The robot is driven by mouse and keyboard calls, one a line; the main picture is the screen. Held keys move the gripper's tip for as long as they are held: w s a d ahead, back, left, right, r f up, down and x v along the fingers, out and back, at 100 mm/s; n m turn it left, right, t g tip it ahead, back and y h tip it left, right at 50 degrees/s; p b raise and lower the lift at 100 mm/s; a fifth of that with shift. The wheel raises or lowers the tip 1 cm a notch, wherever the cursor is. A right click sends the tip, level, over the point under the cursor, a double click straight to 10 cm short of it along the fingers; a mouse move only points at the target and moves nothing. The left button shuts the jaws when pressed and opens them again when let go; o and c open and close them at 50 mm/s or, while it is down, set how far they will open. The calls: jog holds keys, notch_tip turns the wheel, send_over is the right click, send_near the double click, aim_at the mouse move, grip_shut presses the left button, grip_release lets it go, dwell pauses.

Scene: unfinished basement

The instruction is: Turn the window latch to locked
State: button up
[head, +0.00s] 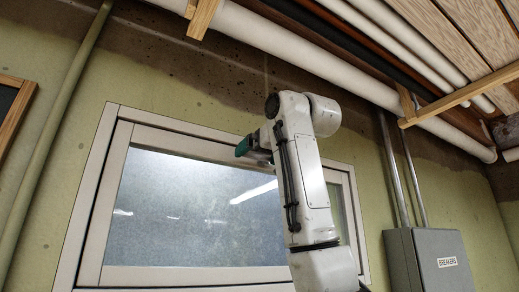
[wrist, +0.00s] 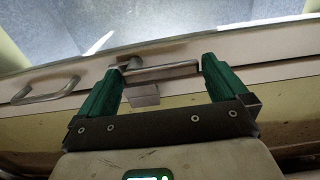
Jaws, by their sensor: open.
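The window latch (wrist: 165,72) is a grey metal lever on the pale window frame in the wrist view. It lies roughly along the frame, with its pivot end near the left finger and a small square block (wrist: 145,96) beside it. My gripper (wrist: 160,66) is open, its two green fingers on either side of the lever; I cannot tell whether either touches it. In the head view my gripper (head: 244,147) is at the top of the window (head: 190,205), seen from the side, and the latch is hidden there.
A metal pull handle (wrist: 45,91) sits on the frame left of the latch. In the head view a white pipe (head: 290,45) and others run close above the window. A grey breaker box (head: 440,262) is on the wall at right.

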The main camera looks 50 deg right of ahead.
jog(key=shift+w, duration=0.15)
jog(key=c, duration=1.2)
